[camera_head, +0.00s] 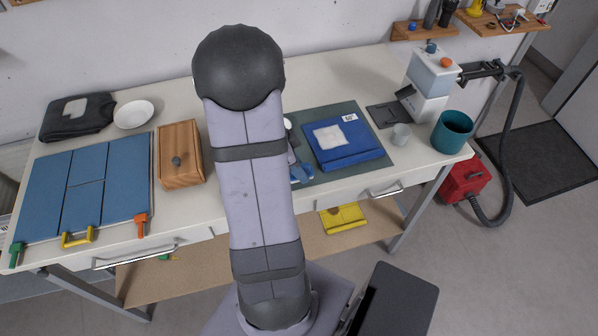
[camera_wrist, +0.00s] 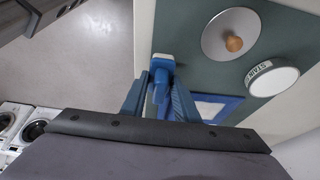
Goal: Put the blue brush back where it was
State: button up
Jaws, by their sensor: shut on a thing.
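My gripper (camera_wrist: 159,82) is shut on the blue brush, with its blue fingers on either side. The brush's blue end (camera_wrist: 163,62) shows just beyond the fingertips in the wrist view; the fingers hide part of it. In the head view my arm covers much of the mat (camera_head: 373,122), and only a bit of my blue gripper (camera_head: 302,174) shows at the mat's front left; the brush cannot be made out there.
A metal disc with a wooden knob (camera_wrist: 232,42) and a round white-topped tin (camera_wrist: 272,76) are on the mat. A folded blue cloth (camera_head: 350,152) lies on its right.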

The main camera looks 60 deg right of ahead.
jog(key=shift+f, duration=1.15)
jog(key=shift+f, duration=0.15)
jog(key=o, duration=0.9)
jog(key=shift+w+r, duration=0.2)
jog(key=shift+r, duration=0.45)
jog(key=b+v, duration=0.1)
jog(key=v, duration=1)
jog(key=shift+a+b, duration=0.1)
jog(key=shift+b, duration=0.2)
